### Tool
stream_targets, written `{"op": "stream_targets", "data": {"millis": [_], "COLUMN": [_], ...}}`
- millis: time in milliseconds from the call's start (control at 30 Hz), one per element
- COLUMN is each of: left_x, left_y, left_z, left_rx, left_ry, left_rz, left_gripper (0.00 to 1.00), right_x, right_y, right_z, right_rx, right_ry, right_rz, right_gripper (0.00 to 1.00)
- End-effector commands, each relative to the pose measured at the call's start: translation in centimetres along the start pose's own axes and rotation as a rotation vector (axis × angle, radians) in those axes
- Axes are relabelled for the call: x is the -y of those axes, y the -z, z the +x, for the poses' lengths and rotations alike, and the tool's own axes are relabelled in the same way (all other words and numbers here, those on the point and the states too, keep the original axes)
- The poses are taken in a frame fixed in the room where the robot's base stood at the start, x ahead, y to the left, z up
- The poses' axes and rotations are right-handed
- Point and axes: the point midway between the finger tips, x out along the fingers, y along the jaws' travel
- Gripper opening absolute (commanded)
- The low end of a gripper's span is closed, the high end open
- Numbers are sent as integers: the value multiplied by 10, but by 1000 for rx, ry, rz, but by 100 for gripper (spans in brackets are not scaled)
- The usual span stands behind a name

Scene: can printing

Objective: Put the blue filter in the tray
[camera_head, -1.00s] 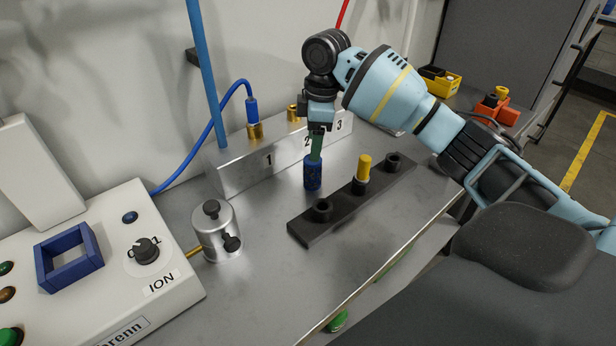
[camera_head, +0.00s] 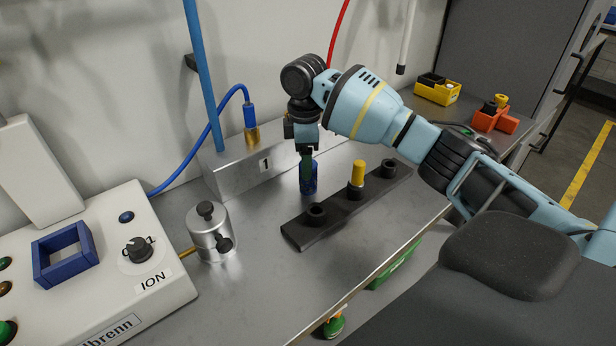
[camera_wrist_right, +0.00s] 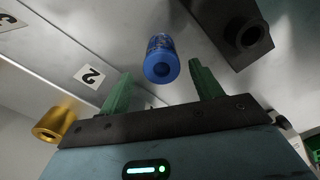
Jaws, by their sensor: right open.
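The blue filter (camera_head: 308,182), a short blue cylinder, stands upright on the metal bench beside the dark tray. It also shows in the right wrist view (camera_wrist_right: 161,59), between the two green fingers. My right gripper (camera_head: 306,160) is directly above the filter, fingers pointing down and open. In the right wrist view a gap shows on each side of the filter. The tray (camera_head: 333,206) is a dark bar with three round holders; the middle one holds a yellow filter (camera_head: 358,173) and the outer two look empty. My left gripper is not in view.
A metal block (camera_head: 232,172) with brass fittings and a blue hose stands behind. A silver canister (camera_head: 210,232) and white control box (camera_head: 120,265) are at left. Yellow (camera_head: 437,90) and orange (camera_head: 494,119) holders are at the back right. The front bench is clear.

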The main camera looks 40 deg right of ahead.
Motion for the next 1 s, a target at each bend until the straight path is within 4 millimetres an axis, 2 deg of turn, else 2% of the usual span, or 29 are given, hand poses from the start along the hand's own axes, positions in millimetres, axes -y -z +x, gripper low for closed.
{"op": "stream_targets", "data": {"millis": [300, 433, 667, 1000], "left_x": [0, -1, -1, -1], "left_y": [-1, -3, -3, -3], "left_z": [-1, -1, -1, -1], "left_rx": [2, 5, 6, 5], "left_ry": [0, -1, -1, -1], "left_rz": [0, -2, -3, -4], "left_gripper": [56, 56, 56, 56], "right_x": [4, 4, 3, 3], "right_y": [-6, -6, -6, -6], "right_z": [42, 49, 49, 49], "right_rx": [2, 2, 1, 1], "right_ry": [3, 1, 0, 0], "right_rz": [0, 0, 0, 0], "right_gripper": [65, 65, 63, 19]}}
